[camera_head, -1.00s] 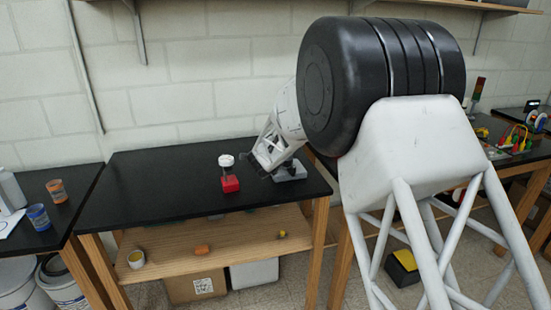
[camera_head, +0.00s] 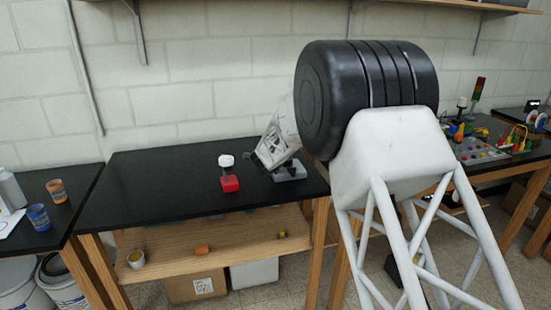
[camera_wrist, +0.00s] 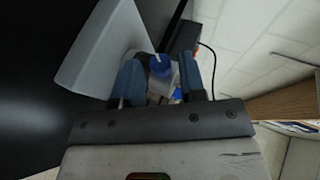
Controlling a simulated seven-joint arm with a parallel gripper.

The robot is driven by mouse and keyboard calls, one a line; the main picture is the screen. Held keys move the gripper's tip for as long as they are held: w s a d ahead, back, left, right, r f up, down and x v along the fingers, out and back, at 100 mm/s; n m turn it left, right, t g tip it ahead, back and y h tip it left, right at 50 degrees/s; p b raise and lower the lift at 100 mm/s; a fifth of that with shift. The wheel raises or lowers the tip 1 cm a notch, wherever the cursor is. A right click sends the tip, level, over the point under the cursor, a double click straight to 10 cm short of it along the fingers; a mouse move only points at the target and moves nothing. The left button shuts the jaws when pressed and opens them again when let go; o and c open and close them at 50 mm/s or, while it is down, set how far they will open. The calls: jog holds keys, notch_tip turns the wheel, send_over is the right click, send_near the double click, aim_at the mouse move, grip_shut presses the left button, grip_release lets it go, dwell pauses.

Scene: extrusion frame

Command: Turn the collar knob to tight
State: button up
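The wrist view shows a blue round cap (camera_wrist: 160,66) on a pale body, between the two blue-padded fingers of my gripper (camera_wrist: 161,78). The fingers stand apart, one on each side of the cap. I cannot tell whether they touch it, or whether this cap is the collar knob. In the head view my gripper (camera_head: 264,168) is low over the black table, beside a small grey base (camera_head: 290,172). My gripper hides part of what stands there. No tight mark can be read.
A red block (camera_head: 230,184) with a white round top (camera_head: 226,160) stands left of my gripper on the black table (camera_head: 165,185). The table's left part is clear. Orange and blue cups stand on another table at far left. A wooden shelf (camera_head: 180,254) lies below.

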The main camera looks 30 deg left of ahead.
grip_shut()
jog(key=shift+d+f+t+y, duration=0.15)
jog(key=shift+t+y, duration=0.15)
jog(key=shift+t, duration=0.2)
jog(key=shift+f, duration=0.1)
jog(key=shift+f+m+t+y, duration=0.25)
jog(key=shift+m+t+y, duration=0.55)
jog(key=shift+t, duration=0.9)
jog(key=shift+o, duration=1.3)
grip_release()
